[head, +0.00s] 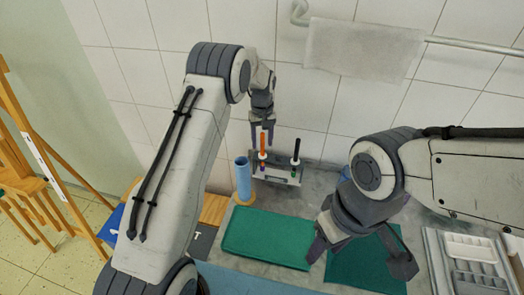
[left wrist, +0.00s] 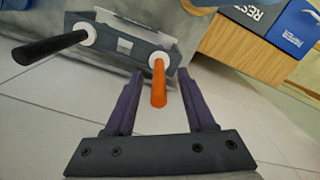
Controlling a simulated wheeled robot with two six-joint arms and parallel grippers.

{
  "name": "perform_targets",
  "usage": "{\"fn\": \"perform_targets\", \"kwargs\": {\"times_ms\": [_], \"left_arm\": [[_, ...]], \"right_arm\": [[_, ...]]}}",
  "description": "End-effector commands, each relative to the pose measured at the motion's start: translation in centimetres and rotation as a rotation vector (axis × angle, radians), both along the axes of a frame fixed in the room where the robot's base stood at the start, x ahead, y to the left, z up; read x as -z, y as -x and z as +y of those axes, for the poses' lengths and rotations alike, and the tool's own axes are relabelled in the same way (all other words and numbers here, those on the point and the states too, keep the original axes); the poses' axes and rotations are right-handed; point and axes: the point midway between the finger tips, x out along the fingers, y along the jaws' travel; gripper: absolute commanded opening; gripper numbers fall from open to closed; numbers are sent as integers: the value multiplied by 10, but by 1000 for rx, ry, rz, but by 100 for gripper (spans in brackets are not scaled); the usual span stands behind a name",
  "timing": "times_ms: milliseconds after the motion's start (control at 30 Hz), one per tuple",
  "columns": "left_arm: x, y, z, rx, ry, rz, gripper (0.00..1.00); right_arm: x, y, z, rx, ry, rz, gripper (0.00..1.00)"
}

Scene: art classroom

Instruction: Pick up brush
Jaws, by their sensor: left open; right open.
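A brush with an orange handle (head: 263,142) stands upright in a grey holder (head: 278,179) by the tiled wall. In the left wrist view the orange handle (left wrist: 158,85) shows between the two fingers of my left gripper (left wrist: 160,73). My left gripper (head: 262,134) is open, above the holder at the upper part of this handle. Whether a finger touches it, I cannot tell. A second brush with a black handle (head: 296,151) stands to the right in the same holder; it also shows in the left wrist view (left wrist: 48,48). My right gripper (head: 358,252) is open and empty over the counter.
A blue cylinder (head: 243,177) stands left of the holder. Green mats (head: 268,237) lie in front. A pale tray (head: 470,248) is at the right. A towel (head: 360,48) hangs on a wall rail. An easel (head: 35,140) stands at the left.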

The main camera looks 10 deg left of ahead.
Motion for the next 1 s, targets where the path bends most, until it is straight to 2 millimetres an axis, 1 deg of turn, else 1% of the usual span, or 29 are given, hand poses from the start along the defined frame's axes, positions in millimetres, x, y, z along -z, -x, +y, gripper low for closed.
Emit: {"fn": "perform_targets", "kwargs": {"times_ms": [33, 100, 200, 467, 500, 567, 600, 633, 900, 1000], "left_arm": [[4, 1, -2, 1, 0, 6, 55], [16, 1, -2, 0, 0, 4, 55], [25, 0, -2, 0, 0, 1, 55], [28, 0, -2, 1, 0, -1, 55], [28, 0, -2, 1, 0, -1, 39], [28, 0, -2, 1, 0, -1, 16], [28, 0, -2, 1, 0, -1, 1], [28, 0, -2, 1, 0, -1, 0], [28, 0, -2, 1, 0, -1, 0], [23, -1, -2, 1, 0, -4, 0]], "right_arm": [[-11, 0, 0, 0, 0, 0, 50], [-13, 0, 0, 1, 0, 0, 50], [-15, 0, 0, 1, 0, 0, 50], [-14, 0, 0, 1, 0, 0, 50], [-14, 0, 0, 1, 0, 0, 50], [-14, 0, 0, 1, 0, 0, 50], [-14, 0, 0, 1, 0, 0, 50], [-14, 0, 0, 1, 0, 0, 50], [-14, 0, 0, 1, 0, 0, 50], [-11, 0, 0, 1, 0, 0, 50]]}}
